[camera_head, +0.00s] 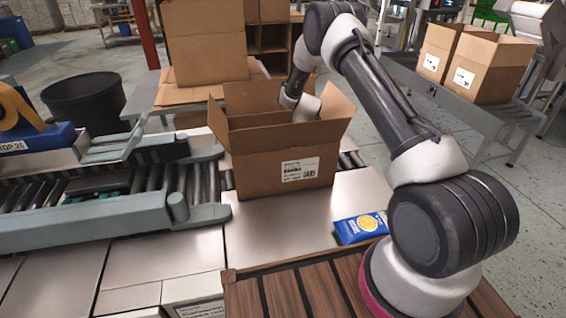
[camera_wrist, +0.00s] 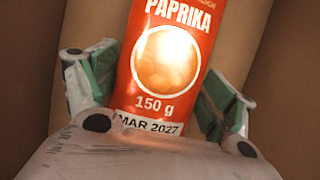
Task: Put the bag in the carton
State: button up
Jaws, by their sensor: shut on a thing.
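The open carton (camera_head: 275,160) stands on the metal table in the head view, flaps up, with a white label on its front. My arm reaches down into it, and my gripper is hidden inside there. In the wrist view my gripper (camera_wrist: 160,95) is shut on a red paprika bag (camera_wrist: 165,50), with a green-padded finger on each side. Brown cardboard walls (camera_wrist: 40,50) surround the bag. I cannot tell whether the bag touches the carton floor.
A blue bag (camera_head: 361,227) lies on the table right of the carton. A roller conveyor (camera_head: 100,205) is at the left, with a tape dispenser (camera_head: 35,135) behind it. Two open cartons (camera_head: 475,65) stand on another conveyor at the right. Bare table lies in front of the carton.

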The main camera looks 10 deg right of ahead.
jog(key=shift+f, duration=0.25)
jog(key=o, duration=1)
jog(key=shift+c, duration=0.2)
jog(key=s+d+r+n, duration=0.1)
jog(key=s+d+r, duration=0.1)
jog(key=r, duration=0.7)
jog(key=s+d+r+n, duration=0.2)
jog(key=d+r, duration=0.1)
jog(key=r, duration=0.6)
jog(key=s+d+r+n, duration=0.1)
jog(key=s+d+r, duration=0.1)
jog(key=r, duration=0.7)
jog(key=s+d+r+n+t+h, duration=0.2)
jog(key=s+r+n, duration=0.3)
jog(key=s+r, duration=0.55)
jog(key=s+d+r+n+h, duration=0.1)
jog(key=s+d+n, duration=0.1)
jog(key=s, duration=0.6)
jog(key=s+d+r+n+t, duration=0.1)
jog(key=s+n, duration=0.3)
jog(key=s, duration=0.5)
jog(key=s+d+r+n+t+h, duration=0.1)
jog(key=s+d+r+n, duration=0.2)
jog(key=s, duration=0.5)
jog(key=shift+s+h, duration=0.3)
